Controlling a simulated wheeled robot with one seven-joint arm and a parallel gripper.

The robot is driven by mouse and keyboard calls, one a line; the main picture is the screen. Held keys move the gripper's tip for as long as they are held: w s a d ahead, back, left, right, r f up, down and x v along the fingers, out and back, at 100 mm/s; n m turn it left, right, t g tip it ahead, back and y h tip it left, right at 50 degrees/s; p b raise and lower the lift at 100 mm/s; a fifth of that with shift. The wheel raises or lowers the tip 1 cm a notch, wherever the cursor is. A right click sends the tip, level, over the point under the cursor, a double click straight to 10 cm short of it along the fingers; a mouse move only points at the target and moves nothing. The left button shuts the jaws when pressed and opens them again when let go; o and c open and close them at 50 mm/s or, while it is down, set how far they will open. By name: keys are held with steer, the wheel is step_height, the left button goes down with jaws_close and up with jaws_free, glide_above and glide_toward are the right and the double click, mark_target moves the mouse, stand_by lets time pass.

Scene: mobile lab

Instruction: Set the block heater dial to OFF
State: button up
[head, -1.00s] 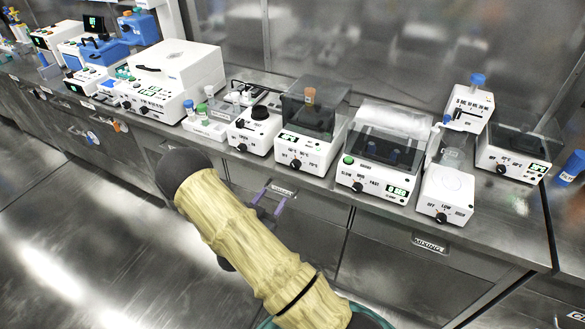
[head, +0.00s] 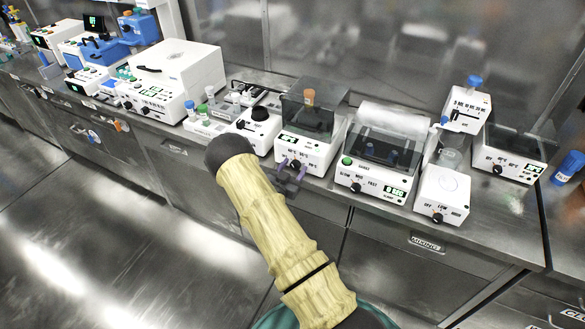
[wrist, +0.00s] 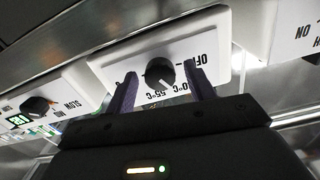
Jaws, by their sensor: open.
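The block heater (head: 318,150) is a white unit with a smoky clear cover and an orange-capped tube, in the middle of the bench. Its black dial (wrist: 160,72) shows in the wrist view, with OFF and °C labels printed beside it, upside down. A pale mark on the knob seems to point toward the temperature labels, but the exact setting is unclear. My gripper (wrist: 161,79) is open, with one purple finger on each side of the dial. I cannot tell if the fingers touch it. In the head view my gripper (head: 291,170) is at the heater's front, partly hiding the dial.
A shaker (head: 382,160) with its own dial stands right of the heater, and a small white unit with a black top (head: 258,128) stands left. The steel bench edge runs below the heater. Open floor (head: 120,240) lies at left.

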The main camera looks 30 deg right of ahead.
steer(key=c, duration=1)
steer(key=shift+f+n, duration=0.1)
steer(key=shift+n, duration=0.2)
steer(key=n+b, duration=0.2)
steer(key=n, duration=0.2)
steer(key=n+b, duration=0.1)
steer(key=n, duration=0.5)
steer(key=shift+b, duration=0.35)
steer(key=shift+n, duration=0.3)
steer(key=o, duration=1)
